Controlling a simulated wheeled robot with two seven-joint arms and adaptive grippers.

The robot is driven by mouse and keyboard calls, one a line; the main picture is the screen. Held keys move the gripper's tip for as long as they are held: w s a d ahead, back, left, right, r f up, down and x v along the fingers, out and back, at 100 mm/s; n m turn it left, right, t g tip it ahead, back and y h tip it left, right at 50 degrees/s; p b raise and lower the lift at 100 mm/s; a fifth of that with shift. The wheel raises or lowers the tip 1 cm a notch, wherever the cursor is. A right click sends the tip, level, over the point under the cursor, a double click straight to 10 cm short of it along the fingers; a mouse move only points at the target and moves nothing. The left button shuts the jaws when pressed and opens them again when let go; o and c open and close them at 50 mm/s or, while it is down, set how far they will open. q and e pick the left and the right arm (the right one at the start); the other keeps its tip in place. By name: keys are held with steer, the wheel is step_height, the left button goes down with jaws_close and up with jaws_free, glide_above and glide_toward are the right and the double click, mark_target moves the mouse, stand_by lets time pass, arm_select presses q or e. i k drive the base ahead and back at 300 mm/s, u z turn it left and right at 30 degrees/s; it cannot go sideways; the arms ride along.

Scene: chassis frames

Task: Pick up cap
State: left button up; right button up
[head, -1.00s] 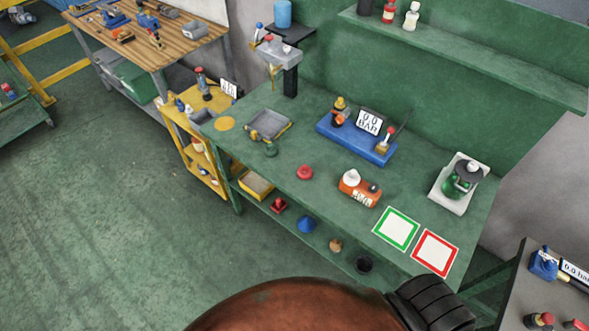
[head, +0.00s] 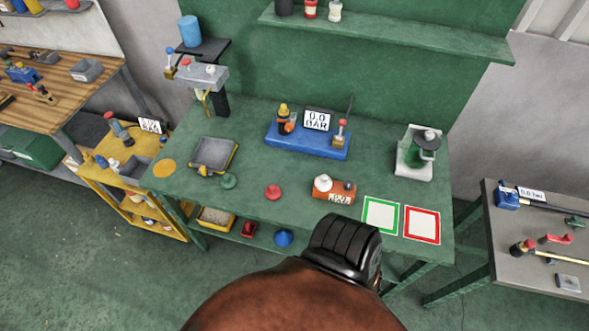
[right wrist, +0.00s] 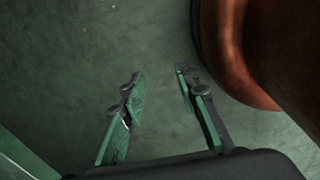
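Several small round pieces that could be the cap are on the green workbench (head: 263,226) in the head view. A red round piece (head: 273,192) lies near the front edge, and a dark green one (head: 229,181) lies to its left. A white rounded piece (head: 323,183) sits on an orange block (head: 341,194). I cannot tell which one is the cap. My right gripper (right wrist: 160,75) is open and empty above the green floor in the right wrist view, with no bench object near it. My left gripper is not in view.
A grey tray (head: 213,155), a blue gauge stand (head: 307,142) and a green-and-white device (head: 416,152) stand on the bench. Green-framed (head: 381,230) and red-framed (head: 422,239) squares lie at front right. A grey side table (head: 540,265) stands right.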

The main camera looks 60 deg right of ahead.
mark_target(323, 183)
steer(key=i, duration=1.2)
steer(key=z, duration=1.9)
